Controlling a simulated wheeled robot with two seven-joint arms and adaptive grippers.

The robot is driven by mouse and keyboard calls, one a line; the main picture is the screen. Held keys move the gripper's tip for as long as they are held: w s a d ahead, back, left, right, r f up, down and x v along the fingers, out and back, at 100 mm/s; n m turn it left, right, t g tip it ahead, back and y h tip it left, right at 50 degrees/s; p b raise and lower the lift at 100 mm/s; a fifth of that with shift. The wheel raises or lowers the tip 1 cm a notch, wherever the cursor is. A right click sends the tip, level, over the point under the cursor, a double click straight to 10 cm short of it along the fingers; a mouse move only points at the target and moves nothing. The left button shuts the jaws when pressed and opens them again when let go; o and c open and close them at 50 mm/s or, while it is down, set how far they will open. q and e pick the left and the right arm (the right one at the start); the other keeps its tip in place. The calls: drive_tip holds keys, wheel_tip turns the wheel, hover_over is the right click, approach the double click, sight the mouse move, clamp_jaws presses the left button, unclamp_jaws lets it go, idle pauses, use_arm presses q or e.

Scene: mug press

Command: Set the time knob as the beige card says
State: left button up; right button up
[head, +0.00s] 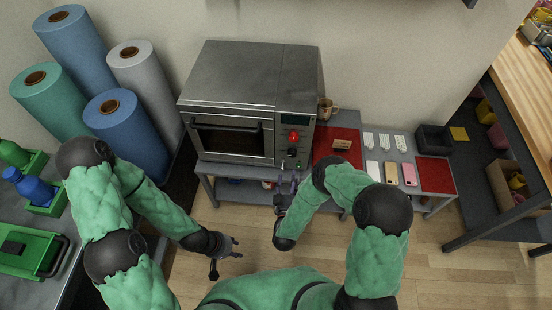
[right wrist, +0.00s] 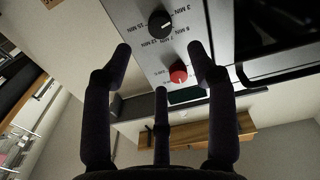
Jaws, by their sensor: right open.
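The grey press (head: 250,75) stands on a grey table. Its front panel carries a red knob (head: 294,135) above a black knob (head: 292,152). In the right wrist view the black knob (right wrist: 160,25) is ringed by minute labels, among them 3, 8 and 12 MIN; its exact setting is hard to read. The red knob (right wrist: 178,73) is beside it. My right gripper (head: 287,188) is open and empty, facing the panel, its fingers (right wrist: 158,60) apart from both knobs. A beige card (head: 391,173) lies right of the press; its text is unreadable. My left gripper (head: 235,248) appears open and empty over the floor.
A white card (head: 372,169) and a pink card (head: 409,174) flank the beige one. Red mats (head: 434,172), a black bin (head: 433,138) and a mug (head: 327,108) are on the table. Big rolls (head: 125,130) stand at left. Floor in front is clear.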

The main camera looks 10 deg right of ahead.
sight(292, 155)
drive_tip(key=b+x, duration=0.3)
drive_tip(key=x, duration=0.6)
drive_tip(key=shift+w+d, duration=0.1)
drive_tip(key=shift+w, duration=0.15)
drive_tip(key=shift+w+d, duration=0.15)
drive_tip(key=shift+w, duration=0.5)
drive_tip(key=shift+c, duration=0.3)
drive_tip(key=c, duration=1.1)
